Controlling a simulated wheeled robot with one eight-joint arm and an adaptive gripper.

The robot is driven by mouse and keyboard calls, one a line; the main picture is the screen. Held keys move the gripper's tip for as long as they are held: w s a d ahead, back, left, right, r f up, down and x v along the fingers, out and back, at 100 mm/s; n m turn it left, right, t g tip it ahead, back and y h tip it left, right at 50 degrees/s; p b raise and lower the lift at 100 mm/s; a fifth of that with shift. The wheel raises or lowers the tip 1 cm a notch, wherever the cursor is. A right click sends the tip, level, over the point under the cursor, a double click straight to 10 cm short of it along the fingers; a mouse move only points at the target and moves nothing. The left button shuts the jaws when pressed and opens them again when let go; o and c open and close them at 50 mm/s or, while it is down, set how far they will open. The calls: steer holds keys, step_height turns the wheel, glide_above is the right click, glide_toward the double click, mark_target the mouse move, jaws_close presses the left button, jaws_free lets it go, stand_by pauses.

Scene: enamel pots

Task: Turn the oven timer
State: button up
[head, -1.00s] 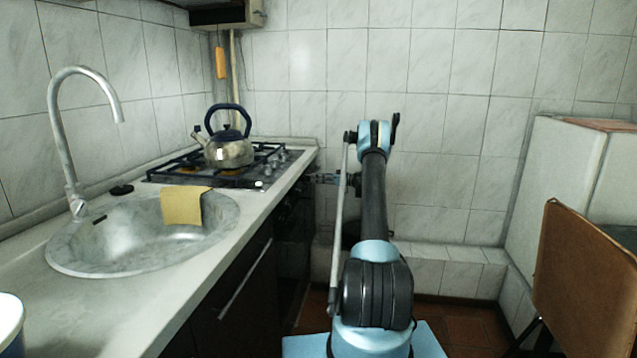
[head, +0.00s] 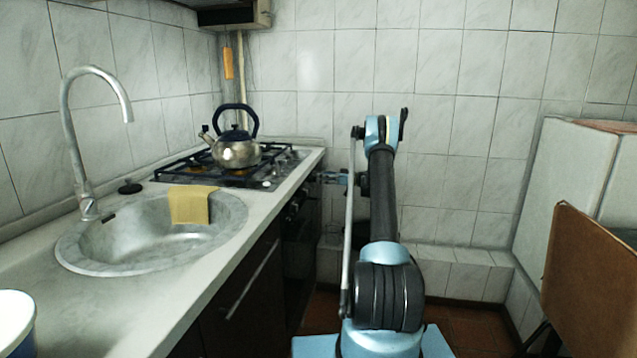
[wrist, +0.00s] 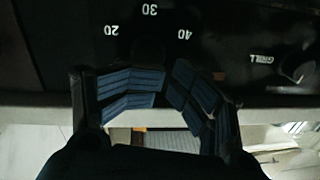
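In the wrist view the dark oven panel (wrist: 60,40) fills the top, with the white numerals 20, 30 and 40 in an arc. The timer knob (wrist: 149,49) is a faint dark shape below the 30, hard to tell from the panel. My gripper (wrist: 167,77) is just below it, its two blue-padded fingers curving towards each other. I cannot tell whether they touch or hold the knob. In the head view my gripper (head: 328,177) is by the oven front (head: 300,215), small and partly hidden; the timer cannot be made out there.
Another knob (wrist: 297,66) sits right of the GRILL label. A kettle (head: 236,150) stands on the hob (head: 180,170) above the oven. The sink (head: 120,245) has a yellow cloth (head: 189,205) over its edge. A brown chair (head: 590,280) is at the right.

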steer(key=v, duration=1.8)
steer(key=shift+s+d, duration=0.15)
steer(key=shift+d, duration=0.15)
stand_by(1.3)
steer(key=shift+d, duration=0.1)
stand_by(0.3)
steer(key=v, duration=1.1)
steer(key=shift+d, duration=0.4)
steer(key=shift+s+f, duration=0.1)
steer(key=shift+n+t, duration=0.4)
steer(key=shift+t, duration=0.4)
steer(key=f+x, duration=0.1)
steer(key=x, duration=2)
steer(key=s+f+x, duration=0.1)
steer(key=x, duration=0.9)
steer(key=shift+a+f, duration=0.25)
steer(key=shift+a, duration=0.4)
steer(key=c, duration=1.1)
